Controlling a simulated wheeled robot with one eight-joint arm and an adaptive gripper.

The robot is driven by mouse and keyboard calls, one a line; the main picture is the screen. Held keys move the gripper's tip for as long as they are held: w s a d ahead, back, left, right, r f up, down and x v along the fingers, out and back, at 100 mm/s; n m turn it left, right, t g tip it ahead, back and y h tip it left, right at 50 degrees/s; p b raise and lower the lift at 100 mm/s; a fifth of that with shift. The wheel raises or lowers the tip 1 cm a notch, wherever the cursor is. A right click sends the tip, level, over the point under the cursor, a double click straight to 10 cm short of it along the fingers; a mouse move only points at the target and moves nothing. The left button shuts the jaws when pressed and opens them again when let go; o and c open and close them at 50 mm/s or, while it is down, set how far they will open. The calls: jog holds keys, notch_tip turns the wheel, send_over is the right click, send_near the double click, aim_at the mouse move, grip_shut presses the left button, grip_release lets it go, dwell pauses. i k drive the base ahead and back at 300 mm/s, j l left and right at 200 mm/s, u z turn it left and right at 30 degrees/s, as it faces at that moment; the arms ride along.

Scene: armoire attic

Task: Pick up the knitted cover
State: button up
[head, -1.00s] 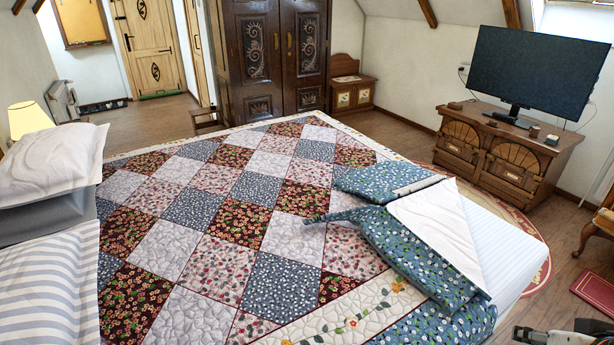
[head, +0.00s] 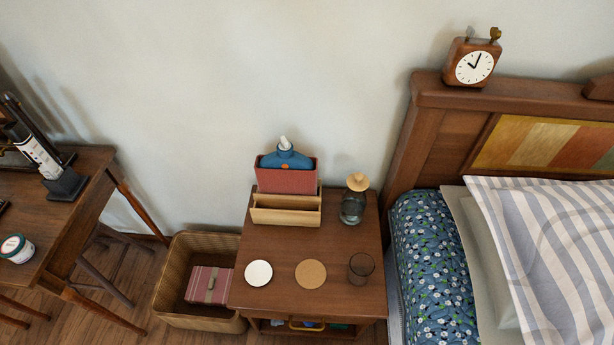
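No item is clearly recognisable as a knitted cover. A blue, rounded thing with a white stopper-like top (head: 286,158) stands in a reddish upright holder (head: 287,180) on the bedside table (head: 290,240). I cannot tell whether its blue surface is knitted. My gripper is not in the current head view.
A wooden organiser (head: 286,210), a glass jar with a wooden knob (head: 352,208), a white disc (head: 259,273), a cork coaster (head: 311,274) and a dark glass (head: 361,268) occupy the tabletop. A wicker basket (head: 175,285) stands left; the bed (head: 440,245) is close on the right.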

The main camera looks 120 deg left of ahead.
aim_at(294, 182)
jog(key=u, duration=3.95)
